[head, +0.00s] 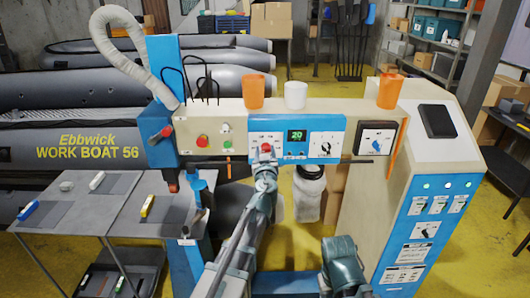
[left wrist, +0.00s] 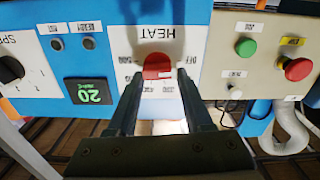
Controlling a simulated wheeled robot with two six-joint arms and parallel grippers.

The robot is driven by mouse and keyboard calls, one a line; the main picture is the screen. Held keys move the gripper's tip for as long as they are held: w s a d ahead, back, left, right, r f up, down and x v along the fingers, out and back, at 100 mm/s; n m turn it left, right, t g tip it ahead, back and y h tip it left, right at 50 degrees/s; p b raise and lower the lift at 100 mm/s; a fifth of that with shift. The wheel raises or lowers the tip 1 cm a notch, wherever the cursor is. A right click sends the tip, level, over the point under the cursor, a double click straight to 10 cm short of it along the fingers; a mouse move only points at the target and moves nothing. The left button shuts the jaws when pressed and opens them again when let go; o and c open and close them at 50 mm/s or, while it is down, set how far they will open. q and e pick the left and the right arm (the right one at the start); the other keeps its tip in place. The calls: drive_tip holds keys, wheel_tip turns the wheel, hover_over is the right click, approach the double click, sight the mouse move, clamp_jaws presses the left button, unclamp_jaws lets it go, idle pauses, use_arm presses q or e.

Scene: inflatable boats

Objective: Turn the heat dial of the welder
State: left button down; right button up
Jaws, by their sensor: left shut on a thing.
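The welder (head: 240,110) has a beige body across the middle of the head view with a blue control panel (head: 338,122). Its red heat dial (head: 266,148) sits on a white plate on that panel. In the left wrist view the red dial (left wrist: 157,64) lies under the upside-down word HEAT. My left gripper (head: 265,158) is shut on the dial; in the left wrist view its fingers (left wrist: 159,76) stand on either side of it, partly hiding the scale marks. A green display (head: 297,136) beside the dial reads 20.
A black speed knob (head: 326,147) is right of the display. A red button (head: 202,140) is on the left of the beam. Orange cups (head: 253,92) and a white cup (head: 295,95) stand on top. A grey table (head: 125,205) with small bars is at the left.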

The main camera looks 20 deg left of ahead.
use_arm(q)
drive_tip(key=m, duration=0.6)
drive_tip(key=shift+d, duration=0.2)
drive_tip(key=m, duration=0.5)
drive_tip(key=shift+w+d, duration=0.1)
drive_tip(key=shift+d, duration=0.05)
drive_tip(key=m, duration=0.5)
drive_tip(key=shift+d+f+m, duration=0.15)
drive_tip(key=shift+f+m, duration=0.05)
drive_tip(key=shift+m, duration=0.2)
drive_tip(key=m, duration=0.6)
drive_tip(key=shift+f+b, duration=0.2)
drive_tip(key=shift+b, duration=0.2)
drive_tip(key=shift+c, duration=1.5)
unclamp_jaws()
